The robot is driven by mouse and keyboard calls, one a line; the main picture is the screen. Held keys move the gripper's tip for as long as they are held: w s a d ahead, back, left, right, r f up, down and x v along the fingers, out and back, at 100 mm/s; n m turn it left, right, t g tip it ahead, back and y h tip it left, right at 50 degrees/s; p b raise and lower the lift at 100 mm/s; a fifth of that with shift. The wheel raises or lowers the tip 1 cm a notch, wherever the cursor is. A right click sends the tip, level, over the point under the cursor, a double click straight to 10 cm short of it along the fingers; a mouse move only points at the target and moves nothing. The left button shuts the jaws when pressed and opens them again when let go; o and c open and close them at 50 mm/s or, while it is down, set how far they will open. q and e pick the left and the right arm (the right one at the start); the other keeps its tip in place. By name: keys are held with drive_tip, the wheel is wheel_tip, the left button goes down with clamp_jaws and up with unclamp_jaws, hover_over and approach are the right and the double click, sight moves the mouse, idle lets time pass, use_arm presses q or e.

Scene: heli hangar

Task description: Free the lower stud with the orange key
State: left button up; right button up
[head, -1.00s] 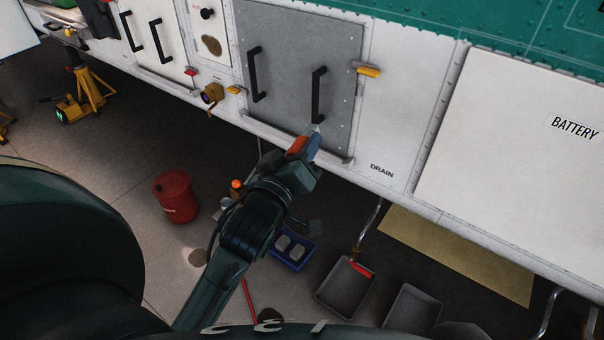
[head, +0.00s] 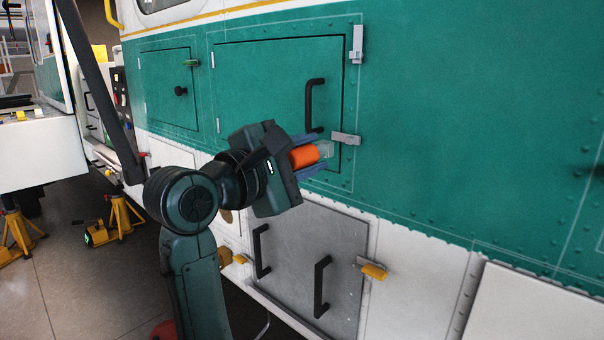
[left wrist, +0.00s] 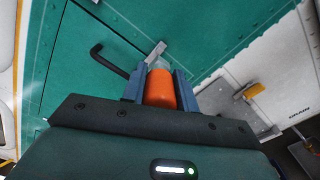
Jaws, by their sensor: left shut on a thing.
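The orange key (head: 304,156) is held between the blue fingers of my left gripper (head: 312,156), which is shut on it. Its pale, clear-looking tip points right, toward the grey lower fastener (head: 345,138) on the right edge of the green door (head: 260,85). The left wrist view shows the key (left wrist: 160,92) just in front of the same fastener (left wrist: 156,50). I cannot tell whether the tip touches anything; the stud itself is not clearly seen. The lower fastener lies sideways; the upper fastener (head: 357,42) stands upright. My right gripper is not in view.
A black handle (head: 314,105) juts from the green door just above the key. Below is a grey panel (head: 295,265) with black handles and a yellow latch (head: 373,271). A smaller green door (head: 170,88) is at left. Yellow stands (head: 120,220) are on the floor.

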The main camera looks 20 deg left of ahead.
sight(320, 145)
use_arm(q)
drive_tip(key=shift+x, duration=1.55)
drive_tip(key=shift+x, duration=1.8)
idle(2.2)
idle(0.4)
drive_tip(key=shift+m, duration=1.1)
drive_tip(key=shift+f+m, duration=0.1)
drive_tip(key=shift+m, duration=0.8)
